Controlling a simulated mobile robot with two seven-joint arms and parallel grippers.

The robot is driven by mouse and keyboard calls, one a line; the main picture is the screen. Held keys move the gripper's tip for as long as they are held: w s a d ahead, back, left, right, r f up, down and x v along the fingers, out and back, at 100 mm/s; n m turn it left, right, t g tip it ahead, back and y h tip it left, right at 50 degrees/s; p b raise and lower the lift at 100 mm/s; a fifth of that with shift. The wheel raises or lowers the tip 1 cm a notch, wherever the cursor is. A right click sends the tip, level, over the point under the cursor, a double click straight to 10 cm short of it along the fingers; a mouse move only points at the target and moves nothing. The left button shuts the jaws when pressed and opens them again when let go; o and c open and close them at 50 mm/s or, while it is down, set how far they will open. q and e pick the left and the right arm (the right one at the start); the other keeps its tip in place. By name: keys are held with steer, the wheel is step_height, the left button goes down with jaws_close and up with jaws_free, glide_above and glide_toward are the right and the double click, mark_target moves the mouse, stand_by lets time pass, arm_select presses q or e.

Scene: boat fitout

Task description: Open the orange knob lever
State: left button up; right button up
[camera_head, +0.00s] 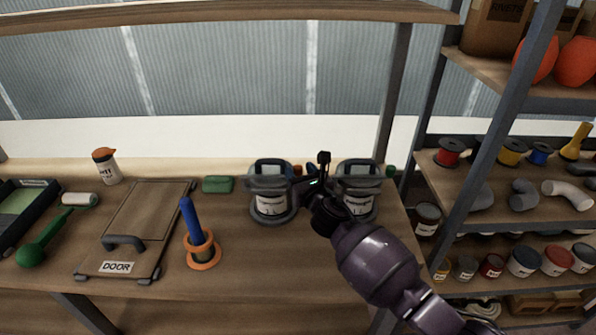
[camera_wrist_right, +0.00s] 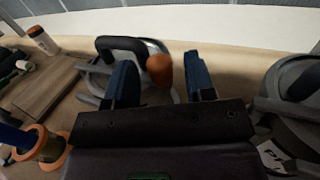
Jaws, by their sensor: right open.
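The orange knob (camera_wrist_right: 160,68) shows between the two blue fingertips of my right gripper (camera_wrist_right: 161,80) in the right wrist view. Its lever stem is mostly hidden. In the head view only a small orange patch of the knob (camera_head: 297,170) shows, just left of my right gripper (camera_head: 308,171). The right gripper is open, with a finger on either side of the knob in the picture; I cannot tell if it touches. My left gripper is out of view.
The pots stand close on both sides of the gripper. A blue post in an orange ring (camera_head: 203,252), a door panel (camera_head: 137,225), a green block (camera_head: 217,184) and a white bottle (camera_head: 106,167) are to the left. A rack post (camera_head: 497,120) stands at right.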

steer(key=shift+x, duration=0.9)
jaws_close()
